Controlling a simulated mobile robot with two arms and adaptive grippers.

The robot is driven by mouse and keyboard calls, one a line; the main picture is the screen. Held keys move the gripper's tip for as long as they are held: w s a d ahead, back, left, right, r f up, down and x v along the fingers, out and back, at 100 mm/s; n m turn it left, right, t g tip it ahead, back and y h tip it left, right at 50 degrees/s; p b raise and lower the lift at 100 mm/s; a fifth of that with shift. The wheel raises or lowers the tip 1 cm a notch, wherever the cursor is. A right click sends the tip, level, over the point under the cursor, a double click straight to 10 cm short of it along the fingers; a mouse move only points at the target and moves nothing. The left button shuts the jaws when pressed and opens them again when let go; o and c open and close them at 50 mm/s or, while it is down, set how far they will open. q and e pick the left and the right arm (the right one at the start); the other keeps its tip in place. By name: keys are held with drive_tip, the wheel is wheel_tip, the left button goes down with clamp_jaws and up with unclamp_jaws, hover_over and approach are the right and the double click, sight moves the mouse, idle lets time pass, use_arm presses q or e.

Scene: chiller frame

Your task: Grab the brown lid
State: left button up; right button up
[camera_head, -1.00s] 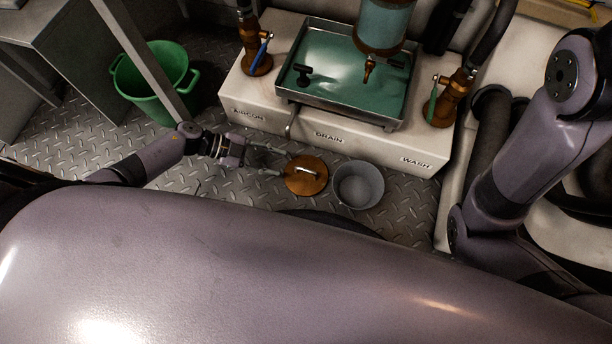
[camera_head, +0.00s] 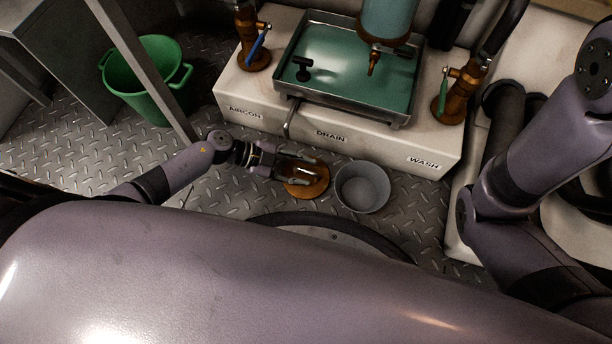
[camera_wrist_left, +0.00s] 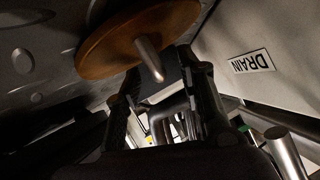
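The brown lid (camera_head: 319,188) is a round disc with a pale metal handle. It lies on the metal floor beside a grey bucket. In the left wrist view the lid (camera_wrist_left: 108,48) fills the upper middle, with its handle (camera_wrist_left: 150,60) standing out toward the gripper. My left gripper (camera_head: 308,171) is over the lid with its fingers spread. In the wrist view its fingers (camera_wrist_left: 160,68) are open, with the handle between or just ahead of their tips; contact cannot be told. My right arm shows at the right, but its gripper is out of view.
The grey bucket (camera_head: 362,188) stands just right of the lid. Behind is a white ledge (camera_head: 290,128) labelled AIRCON, DRAIN and WASH, with a metal tray (camera_head: 340,75), a drain pipe and valves. A green bucket (camera_head: 150,80) stands at the back left. Floor left of the lid is clear.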

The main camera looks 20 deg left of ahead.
use_arm(q)
clamp_jaws()
idle(0.3)
idle(0.4)
